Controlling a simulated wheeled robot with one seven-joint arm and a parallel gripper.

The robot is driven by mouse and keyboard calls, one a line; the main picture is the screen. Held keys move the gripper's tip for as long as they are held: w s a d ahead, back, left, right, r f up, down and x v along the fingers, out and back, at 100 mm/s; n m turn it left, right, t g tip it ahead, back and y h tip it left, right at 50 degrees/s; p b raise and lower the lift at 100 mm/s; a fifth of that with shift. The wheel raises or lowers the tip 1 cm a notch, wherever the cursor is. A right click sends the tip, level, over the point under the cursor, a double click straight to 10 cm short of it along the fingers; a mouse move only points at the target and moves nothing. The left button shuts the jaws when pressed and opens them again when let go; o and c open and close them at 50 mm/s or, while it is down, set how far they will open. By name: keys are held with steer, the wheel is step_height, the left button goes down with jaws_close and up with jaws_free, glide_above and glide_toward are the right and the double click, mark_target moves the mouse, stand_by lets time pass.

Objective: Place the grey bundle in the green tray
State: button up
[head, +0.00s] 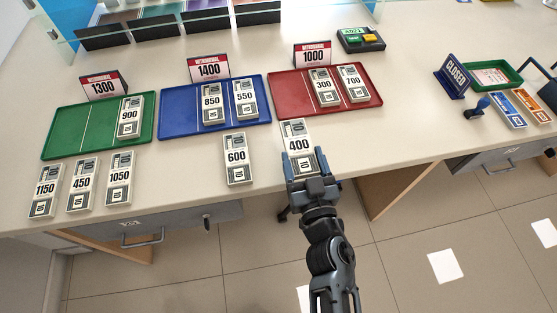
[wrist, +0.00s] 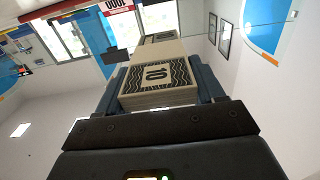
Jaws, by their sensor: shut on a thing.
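The green tray (head: 73,133) lies at the left of the counter, split by a line. A grey-and-white bundle marked 900 (head: 130,117) lies in its right half, and its left half is bare. My gripper (head: 309,164) is near the counter's front edge, in front of the red tray, well right of the green tray. It is shut on a grey-and-white bundle marked 400 (head: 298,138). In the wrist view the held bundle (wrist: 157,76) shows a 10 on its end, between the fingers. Its height above the counter is hard to tell.
The blue tray (head: 176,123) holds bundles 850 and 550; the red tray (head: 340,111) holds 300 and 700. Loose bundles 1150 (head: 46,190), 450 (head: 83,185), 1050 (head: 118,180) and 600 (head: 235,159) lie along the front. Upright signs 1300 (head: 103,86), 1400 (head: 209,68) and 1000 (head: 312,55) stand behind the trays.

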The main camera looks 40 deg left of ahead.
mark_target(279, 167)
steer(key=shift+a+f, duration=0.4)
steer(key=shift+a, duration=0.35)
steer(key=a+f+b, duration=0.2)
steer(key=a+b, duration=0.1)
steer(key=shift+s+a+f, duration=0.15)
steer(key=shift+f, duration=0.2)
steer(key=shift+a+f+b, duration=0.35)
steer(key=shift+a+b, duration=0.25)
steer(key=shift+b, duration=0.35)
steer(key=shift+a+b, duration=0.3)
steer(key=shift+f+b, duration=0.65)
steer(key=shift+f, duration=1)
steer(key=shift+f, duration=0.15)
steer(key=shift+f, duration=0.1)
steer(key=o, duration=1.1)
steer(key=shift+c, duration=0.2)
